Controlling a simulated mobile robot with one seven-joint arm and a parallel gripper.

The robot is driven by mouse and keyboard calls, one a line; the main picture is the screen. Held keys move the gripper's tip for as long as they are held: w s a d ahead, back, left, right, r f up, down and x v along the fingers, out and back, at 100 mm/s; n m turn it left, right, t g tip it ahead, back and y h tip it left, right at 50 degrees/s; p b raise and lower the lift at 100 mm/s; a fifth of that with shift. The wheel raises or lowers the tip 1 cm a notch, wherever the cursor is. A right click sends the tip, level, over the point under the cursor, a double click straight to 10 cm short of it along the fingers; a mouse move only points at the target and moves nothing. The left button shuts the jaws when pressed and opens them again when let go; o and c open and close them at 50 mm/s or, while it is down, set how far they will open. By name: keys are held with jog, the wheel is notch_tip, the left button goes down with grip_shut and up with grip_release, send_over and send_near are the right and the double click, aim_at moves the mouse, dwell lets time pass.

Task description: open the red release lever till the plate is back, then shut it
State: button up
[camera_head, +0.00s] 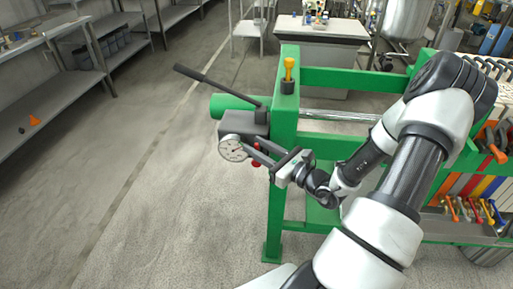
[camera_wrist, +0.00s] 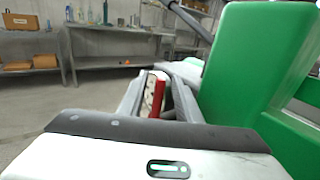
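The red release lever (camera_head: 256,163) hangs by the dial gauge on the grey pump block (camera_head: 243,124), at the left end of the green frame (camera_head: 284,110). In the wrist view the red lever (camera_wrist: 157,97) stands between my two fingers, with a gap visible on each side. My gripper (camera_head: 254,149) reaches in from the right and is open around the lever; its fingers partly cover the lever in the head view. The plates (camera_head: 473,186) sit in the frame at the right, partly behind my arm; which one moves I cannot tell.
A long black pump handle (camera_head: 218,86) slopes up left from the block, and a green cylinder (camera_head: 230,103) sticks out left. A yellow-orange knob (camera_head: 289,68) tops the green post. The floor to the left is clear up to the shelves (camera_head: 62,75).

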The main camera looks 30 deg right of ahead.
jog(key=shift+w+a, duration=0.1)
jog(key=shift+w, duration=0.15)
grip_shut()
